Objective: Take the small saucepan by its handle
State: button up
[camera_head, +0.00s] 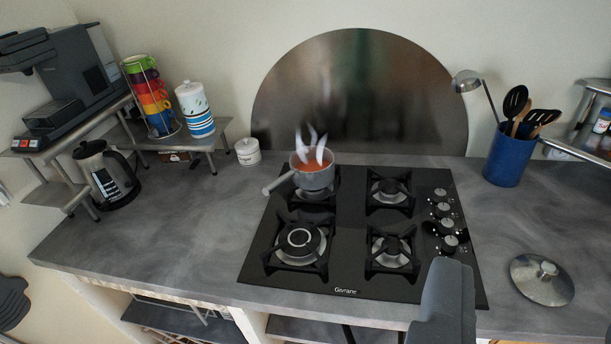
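The small saucepan (316,182) stands upright on the back left burner of the black gas hob (346,245). It is grey, with orange-red contents and white wisps of steam above it. Its handle (279,184) points left and slightly toward me, reaching past the hob's left edge. A grey part of my gripper (447,300) shows at the bottom, right of centre, over the hob's front right corner. It is well apart from the saucepan, to the right and nearer to me. The fingertips cannot be made out.
A metal lid (541,281) lies on the counter (165,235) right of the hob. A blue utensil pot (507,158) stands behind it. A white lidded jar (247,152) stands just left of the saucepan. A kettle (106,175) is farther left. The counter left of the handle is clear.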

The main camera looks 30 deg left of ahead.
aim_at(311, 177)
jog(key=u, duration=0.1)
jog(key=i, duration=1)
jog(key=z, duration=0.1)
